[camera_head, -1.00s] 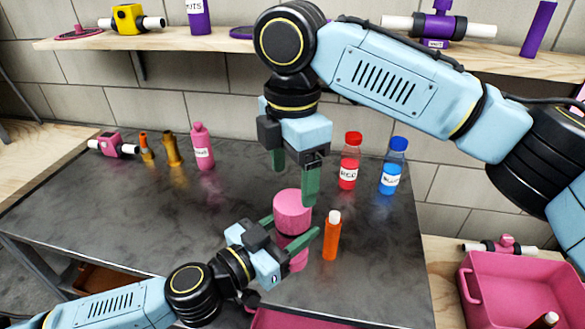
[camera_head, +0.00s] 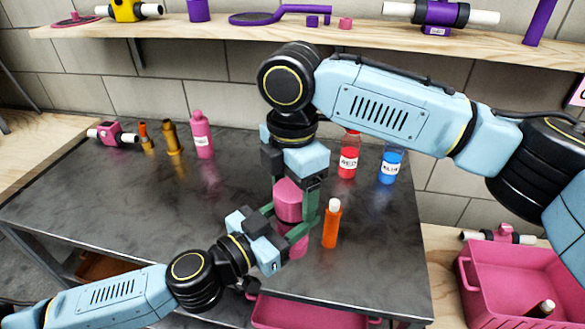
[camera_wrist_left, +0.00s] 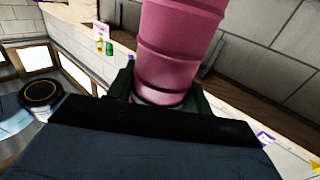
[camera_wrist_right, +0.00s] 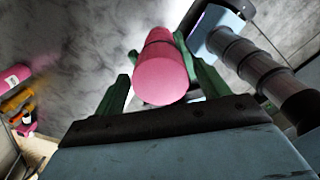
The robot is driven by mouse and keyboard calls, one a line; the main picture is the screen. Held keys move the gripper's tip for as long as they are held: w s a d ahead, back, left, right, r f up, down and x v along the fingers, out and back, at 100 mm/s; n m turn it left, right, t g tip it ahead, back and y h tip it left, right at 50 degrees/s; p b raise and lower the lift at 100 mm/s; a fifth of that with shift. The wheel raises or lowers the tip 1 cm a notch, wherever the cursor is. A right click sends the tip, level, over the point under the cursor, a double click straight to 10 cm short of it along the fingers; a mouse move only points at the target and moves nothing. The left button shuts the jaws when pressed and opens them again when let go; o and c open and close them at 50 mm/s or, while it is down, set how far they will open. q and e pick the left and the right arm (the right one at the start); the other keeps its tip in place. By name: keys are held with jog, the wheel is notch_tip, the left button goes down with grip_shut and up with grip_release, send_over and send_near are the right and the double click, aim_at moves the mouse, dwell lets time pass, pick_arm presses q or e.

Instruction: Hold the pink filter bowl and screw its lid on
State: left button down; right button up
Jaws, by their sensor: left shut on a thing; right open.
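The pink filter bowl (camera_head: 296,238) stands upright near the front of the dark table, with the left gripper (camera_head: 288,226) shut around it from the left. The pink lid (camera_head: 288,200) sits on top of the bowl; whether it is threaded cannot be told. The right gripper (camera_head: 294,205) points down from above with open fingers on either side of the lid. In the right wrist view the lid's round top (camera_wrist_right: 160,80) lies between the green fingers, with gaps beside it. In the left wrist view the pink body (camera_wrist_left: 170,60) rises between the fingers.
An orange bottle with a white cap (camera_head: 332,225) stands close right of the bowl. Red (camera_head: 348,160) and blue (camera_head: 390,166) bottles stand behind. A pink bottle (camera_head: 202,135) and brass parts (camera_head: 172,138) are at back left. A pink crate (camera_head: 497,285) is at right.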

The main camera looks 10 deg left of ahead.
jog(key=shift+f, duration=0.8)
jog(key=shift+c, duration=0.3)
jog(key=c, duration=0.9)
jog(key=o, duration=1.1)
notch_tip(320, 180, up, 12)
